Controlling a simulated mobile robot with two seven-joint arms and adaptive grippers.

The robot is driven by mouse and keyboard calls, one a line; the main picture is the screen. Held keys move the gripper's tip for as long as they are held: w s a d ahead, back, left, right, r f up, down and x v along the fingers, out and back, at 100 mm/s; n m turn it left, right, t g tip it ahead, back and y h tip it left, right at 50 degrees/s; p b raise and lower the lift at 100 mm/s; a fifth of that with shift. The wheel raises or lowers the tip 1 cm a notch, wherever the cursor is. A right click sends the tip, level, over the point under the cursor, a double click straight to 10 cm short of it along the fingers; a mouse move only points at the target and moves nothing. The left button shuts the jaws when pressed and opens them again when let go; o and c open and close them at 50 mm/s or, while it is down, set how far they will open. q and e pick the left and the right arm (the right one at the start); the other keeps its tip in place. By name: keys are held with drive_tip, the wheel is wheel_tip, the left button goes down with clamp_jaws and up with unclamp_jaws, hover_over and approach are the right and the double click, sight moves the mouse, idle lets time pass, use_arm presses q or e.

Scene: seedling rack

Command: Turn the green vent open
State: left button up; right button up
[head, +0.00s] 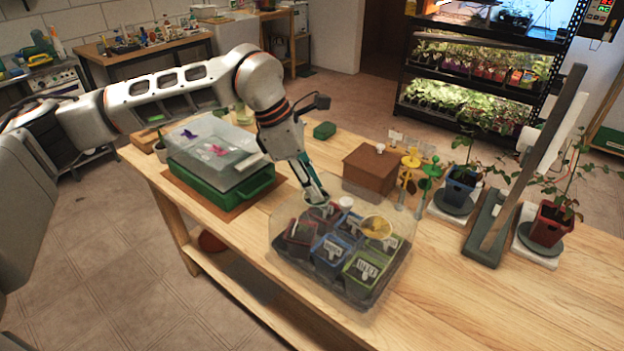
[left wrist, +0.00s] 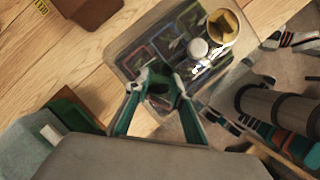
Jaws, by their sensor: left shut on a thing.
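A clear propagator lid (head: 283,222) covers a dark tray of labelled pots on the bench. A yellow vent (head: 376,227) and a white knob (head: 345,203) sit on its top; they also show in the left wrist view as a yellow vent (left wrist: 222,27) and a white knob (left wrist: 198,48). My left gripper (head: 316,196) points down at the far left of the lid top. In the left wrist view its fingers (left wrist: 158,88) are closed around a vent in line with the knob. My right gripper is out of view.
A green crate with a clear lid (head: 213,144) stands left of the propagator. A brown box (head: 376,170) and yellow and green stakes stand behind it. Potted plants and a tilted panel stand at the right. The front right bench top (head: 480,310) is clear.

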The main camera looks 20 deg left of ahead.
use_arm(q)
drive_tip(key=n+t, duration=0.1)
drive_tip(key=n, duration=0.2)
drive_tip(key=shift+s+y, duration=0.15)
drive_tip(key=shift+y, duration=0.15)
drive_tip(key=shift+d+n+y, duration=0.1)
drive_tip(key=shift+n+y, duration=0.2)
drive_tip(key=shift+n, duration=0.5)
drive_tip(key=n, duration=0.2)
drive_tip(key=n+t+y+b, duration=0.1)
drive_tip(key=n, duration=0.2)
drive_tip(key=shift+s+d+t+y, duration=0.15)
drive_tip(key=shift+d+t+y, duration=0.05)
drive_tip(key=shift+t+y, duration=0.1)
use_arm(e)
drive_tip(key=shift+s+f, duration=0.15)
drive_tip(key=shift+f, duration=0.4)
use_arm(q)
drive_tip(key=shift+n, duration=0.3)
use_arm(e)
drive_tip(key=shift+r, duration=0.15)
use_arm(q)
drive_tip(key=o, duration=1.1)
drive_tip(key=shift+r, duration=0.1)
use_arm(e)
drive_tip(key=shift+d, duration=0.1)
use_arm(q)
drive_tip(key=v, duration=1.1)
drive_tip(key=shift+s+r, duration=0.25)
drive_tip(key=shift+r, duration=0.1)
